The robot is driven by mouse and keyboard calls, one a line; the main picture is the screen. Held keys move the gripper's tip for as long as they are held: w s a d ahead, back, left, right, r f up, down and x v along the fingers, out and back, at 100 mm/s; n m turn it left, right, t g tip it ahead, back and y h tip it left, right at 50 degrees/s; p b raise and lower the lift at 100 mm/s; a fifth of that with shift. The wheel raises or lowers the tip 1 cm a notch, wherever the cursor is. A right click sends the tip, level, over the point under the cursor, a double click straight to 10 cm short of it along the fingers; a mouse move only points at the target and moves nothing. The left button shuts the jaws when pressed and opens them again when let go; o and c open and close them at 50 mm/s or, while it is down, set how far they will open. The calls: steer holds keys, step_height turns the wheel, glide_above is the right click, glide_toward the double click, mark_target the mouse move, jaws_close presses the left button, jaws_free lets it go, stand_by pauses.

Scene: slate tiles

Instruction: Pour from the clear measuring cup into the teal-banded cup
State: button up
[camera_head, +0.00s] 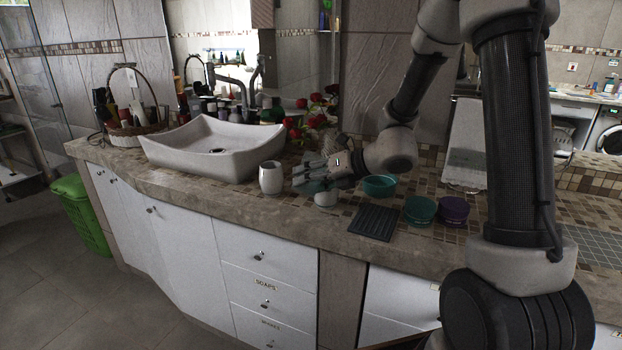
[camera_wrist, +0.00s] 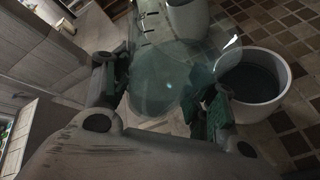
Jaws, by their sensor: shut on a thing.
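My gripper (camera_head: 318,172) is shut on the clear measuring cup (camera_wrist: 168,82), holding it above the counter. The cup is see-through and fills the space between the fingers in the wrist view; its level and contents are hard to make out. A pale round cup (camera_wrist: 284,98) with a dark inside stands just right of the clear cup in the wrist view. Another pale cup (camera_wrist: 187,18) is at the top. In the head view a small white cup (camera_head: 326,199) stands below my gripper, and a taller white cup (camera_head: 270,178) stands to its left. I cannot tell which has a teal band.
A teal bowl (camera_head: 379,187) stands right of my gripper, with a dark ridged tray (camera_head: 376,223) in front. A teal tub (camera_head: 420,211) and a purple tub (camera_head: 453,211) stand further right. A white basin (camera_head: 215,150) is at left, and red flowers (camera_head: 310,122) are behind.

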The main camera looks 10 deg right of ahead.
steer(key=shift+s+a+m+g+y, duration=0.1)
steer(key=shift+m+g+y, duration=0.2)
steer(key=shift+m+y, duration=0.25)
steer(key=shift+s+a+r+m+y, duration=0.1)
steer(key=shift+r+m+y, duration=0.2)
steer(key=shift+m+y, duration=0.25)
steer(key=shift+a+r+n+h, duration=0.1)
steer(key=shift+r+n+h, duration=0.6)
steer(key=shift+n+h, duration=0.4)
steer(key=shift+r+n+t+h, duration=0.1)
steer(key=shift+n+t+h, duration=0.4)
steer(key=shift+t, duration=0.1)
step_height(320, 180, up, 2)
steer(key=shift+r+n+t+h, duration=0.1)
steer(key=shift+n+t+h, duration=0.75)
steer(key=shift+n, duration=0.25)
steer(key=shift+r+n+t+h, duration=0.35)
steer(key=shift+n+h, duration=0.1)
steer(key=shift+n, duration=0.15)
